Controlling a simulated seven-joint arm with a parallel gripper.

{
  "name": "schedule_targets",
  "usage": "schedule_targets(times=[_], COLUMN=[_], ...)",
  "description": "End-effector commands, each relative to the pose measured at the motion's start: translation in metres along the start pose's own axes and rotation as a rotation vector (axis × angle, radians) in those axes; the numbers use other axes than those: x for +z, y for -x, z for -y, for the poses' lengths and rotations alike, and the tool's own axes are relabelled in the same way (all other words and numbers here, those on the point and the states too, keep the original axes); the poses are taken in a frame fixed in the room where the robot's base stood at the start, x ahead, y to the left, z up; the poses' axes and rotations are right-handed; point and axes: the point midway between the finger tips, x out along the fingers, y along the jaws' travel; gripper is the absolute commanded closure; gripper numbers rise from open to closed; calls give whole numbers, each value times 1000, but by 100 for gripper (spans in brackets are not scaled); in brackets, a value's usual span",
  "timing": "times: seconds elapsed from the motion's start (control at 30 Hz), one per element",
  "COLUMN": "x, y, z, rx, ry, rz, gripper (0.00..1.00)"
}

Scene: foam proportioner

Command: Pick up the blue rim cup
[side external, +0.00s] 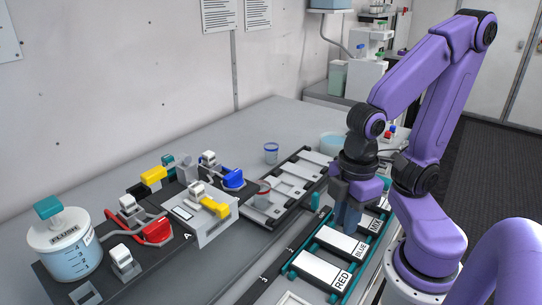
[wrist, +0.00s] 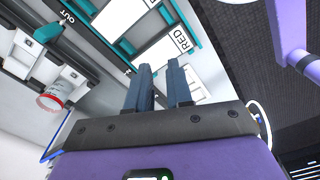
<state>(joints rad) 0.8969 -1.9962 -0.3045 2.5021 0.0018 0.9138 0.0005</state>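The blue rim cup (side external: 270,154) is a small clear cup with a blue rim, upright on the grey bench behind the slotted rack. My gripper (side external: 347,226) points down over the labelled tray, to the right of the cup and well apart from it. In the wrist view my gripper's two blue-grey fingers (wrist: 160,68) have a gap between them with nothing in it. At the left of that view is a pale shape with a blue edge (wrist: 54,143), partly hidden by the gripper body; I cannot tell whether it is the cup.
A red rim cup (side external: 262,194) stands in the slotted rack (side external: 290,187); it also shows in the wrist view (wrist: 50,102). The labelled tray (side external: 320,268) lies below my gripper. Valves with coloured handles and a flush tank (side external: 66,248) stand left. Bench around the blue rim cup is clear.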

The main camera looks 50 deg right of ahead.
Motion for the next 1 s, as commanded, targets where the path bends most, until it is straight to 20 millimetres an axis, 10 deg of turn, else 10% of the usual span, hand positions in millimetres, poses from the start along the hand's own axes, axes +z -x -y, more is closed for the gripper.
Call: schedule_targets(times=[0.37, 0.7, 1.0], x=[-25, -79, -81], y=[9, 32, 45], z=[-24, -126, -240], rx=[0, 0, 1], ry=[-179, -757, -1271], rz=[-3, -15, -31], gripper=[80, 80, 80])
